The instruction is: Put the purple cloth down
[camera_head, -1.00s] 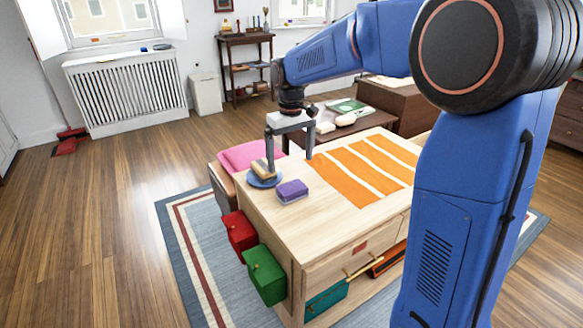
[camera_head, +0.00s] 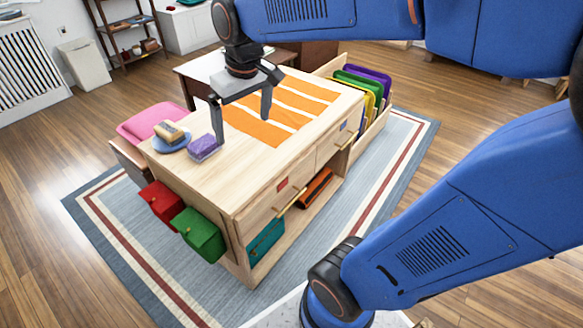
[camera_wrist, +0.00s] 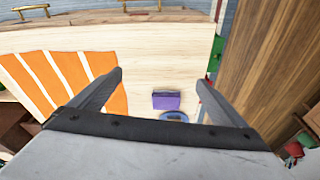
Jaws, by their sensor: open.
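The purple cloth (camera_head: 203,147), a small folded block, lies on the wooden table top (camera_head: 232,186) near its left end, beside the blue plate (camera_head: 172,145). In the wrist view the cloth (camera_wrist: 166,101) shows whole, between the lines of my two fingers and nearer the wrist than the fingertips. My gripper (camera_head: 242,130) is open, with nothing between its fingers. It points down over the table, to the right of the cloth.
A tan sponge-like block (camera_head: 169,132) rests on the plate. Orange stripes (camera_head: 262,128) cover the table's middle. A red box (camera_head: 160,204) and a green box (camera_head: 200,233) hang on the near left side. Upright colored trays (camera_head: 362,85) stand at the right end. Bare wood lies in front.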

